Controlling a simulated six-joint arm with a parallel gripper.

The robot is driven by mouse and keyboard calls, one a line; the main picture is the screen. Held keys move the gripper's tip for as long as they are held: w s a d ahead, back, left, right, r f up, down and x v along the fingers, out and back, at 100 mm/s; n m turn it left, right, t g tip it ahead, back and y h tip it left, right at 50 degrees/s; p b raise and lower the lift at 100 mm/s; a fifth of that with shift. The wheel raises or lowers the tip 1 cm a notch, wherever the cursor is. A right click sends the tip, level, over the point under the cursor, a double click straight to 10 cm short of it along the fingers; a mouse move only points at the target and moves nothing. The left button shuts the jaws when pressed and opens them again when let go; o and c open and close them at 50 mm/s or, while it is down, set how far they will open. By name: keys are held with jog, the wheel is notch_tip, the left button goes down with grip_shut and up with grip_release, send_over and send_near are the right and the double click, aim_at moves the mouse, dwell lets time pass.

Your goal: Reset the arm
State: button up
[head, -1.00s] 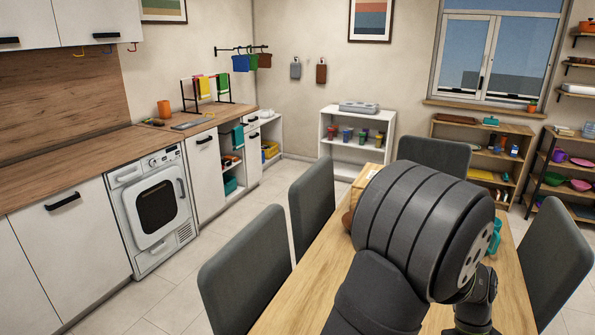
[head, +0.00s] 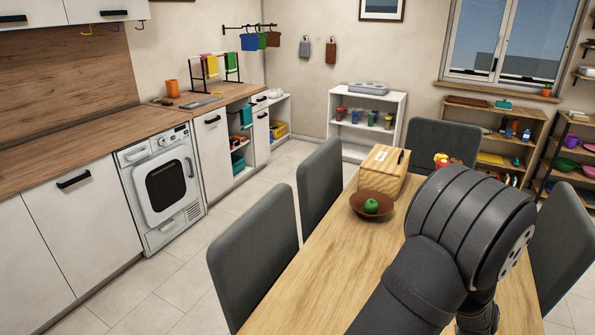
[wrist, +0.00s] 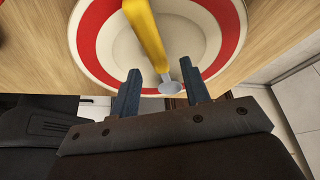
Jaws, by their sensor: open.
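My gripper (wrist: 162,88) is open in the wrist view, its two dark blue fingers apart with nothing clamped between them. Beyond the fingertips is a red and white bowl (wrist: 88,45) on the wooden table. A utensil with a yellow handle (wrist: 146,35) and a small grey end lies across the bowl, its grey end appearing between the fingers. I cannot tell whether any finger touches it. In the head view my arm covers the right part of the table, and my gripper is hidden behind it.
Grey chairs (head: 252,255) surround the table. The left part of the tabletop is clear. A counter and a white appliance (head: 163,188) are at left.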

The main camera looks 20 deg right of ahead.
jog(key=shift+w+f, duration=0.1)
jog(key=shift+f, duration=0.1)
jog(key=v, duration=1.6)
jog(key=x, duration=1.7)
notch_tip(320, 180, up, 8)
jog(key=shift+w+d+r, duration=0.1)
jog(key=shift+w+r, duration=0.05)
jog(key=w+d+n+h, duration=0.2)
jog(key=w+d+n, duration=0.4)
jog(key=w, duration=0.5)
jog(key=w+d+n+t+h, duration=0.1)
jog(key=w+d+n+h, duration=0.1)
jog(key=w+d+n, duration=0.4)
jog(key=w+d+f, duration=0.1)
jog(key=w+d, duration=0.4)
jog(key=shift+w+h, duration=0.2)
jog(key=shift+h, duration=0.1)
